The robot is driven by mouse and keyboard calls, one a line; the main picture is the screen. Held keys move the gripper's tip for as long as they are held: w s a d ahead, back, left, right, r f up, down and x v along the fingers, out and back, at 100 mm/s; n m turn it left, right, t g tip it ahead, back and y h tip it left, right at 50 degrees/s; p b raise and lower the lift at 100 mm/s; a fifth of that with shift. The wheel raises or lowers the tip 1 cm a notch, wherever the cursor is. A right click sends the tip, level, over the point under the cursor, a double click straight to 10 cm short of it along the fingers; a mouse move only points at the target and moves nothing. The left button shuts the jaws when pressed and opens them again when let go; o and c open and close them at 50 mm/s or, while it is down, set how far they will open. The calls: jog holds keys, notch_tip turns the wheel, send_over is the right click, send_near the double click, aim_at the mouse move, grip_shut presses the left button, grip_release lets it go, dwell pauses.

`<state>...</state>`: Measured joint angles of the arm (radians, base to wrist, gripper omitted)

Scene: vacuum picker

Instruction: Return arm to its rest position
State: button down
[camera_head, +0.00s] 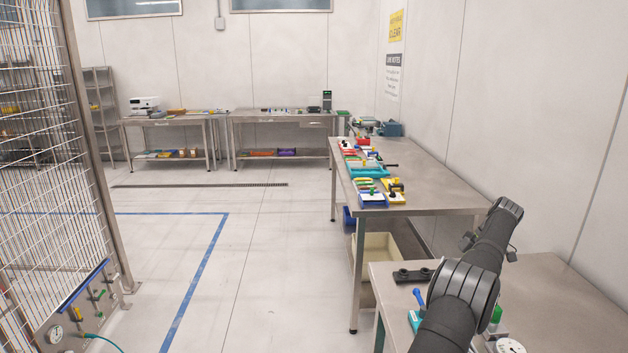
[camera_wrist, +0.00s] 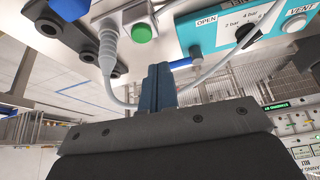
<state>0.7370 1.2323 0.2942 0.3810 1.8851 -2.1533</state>
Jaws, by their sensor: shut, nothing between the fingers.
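My gripper (camera_wrist: 157,78) shows in the wrist view as two dark blue fingers pressed together, with nothing between them. A teal valve panel (camera_wrist: 232,28) marked OPEN, bar figures and VENT lies beyond the fingertips, to the upper right. A green button (camera_wrist: 141,32) on a pale box is just up and left of the fingertips, apart from them. In the head view my dark arm rises from the lower right over the near bench (camera_head: 560,290); my fingers cannot be made out there.
Grey cables (camera_wrist: 205,72) loop close around the fingers. A blue handle (camera_head: 419,297) and a gauge (camera_head: 510,346) sit on the near bench. A longer bench (camera_head: 440,195) with coloured trays stands beyond. A wire fence (camera_head: 45,160) is at left, with open floor between.

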jog(key=x, duration=0.8)
jog(key=shift+s+a, duration=0.1)
jog(key=shift+s, duration=0.1)
jog(key=m, duration=0.1)
jog(key=m+t, duration=0.1)
jog(key=m, duration=0.1)
jog(key=shift+s+a+h, duration=0.1)
jog(key=shift+s+h, duration=0.2)
jog(key=shift+s, duration=0.05)
jog(key=m, duration=0.1)
jog(key=s+m+t, duration=0.1)
jog(key=m, duration=0.1)
jog(key=shift+s+a+t+h, duration=0.15)
jog(key=shift+t+h, duration=0.15)
jog(key=s+m, duration=0.1)
jog(key=m, duration=0.1)
jog(key=s+m+t+h, duration=0.1)
jog(key=m, duration=0.1)
jog(key=shift+a+r, duration=0.1)
jog(key=shift+a, duration=0.1)
jog(key=shift+s+a+m+t+h, duration=0.15)
jog(key=shift+s+m+t+h, duration=0.2)
jog(key=shift+s+m, duration=0.55)
jog(key=shift+s+a+m+t+h, duration=0.15)
jog(key=shift+s+m+h, duration=0.4)
jog(key=shift+m, duration=0.65)
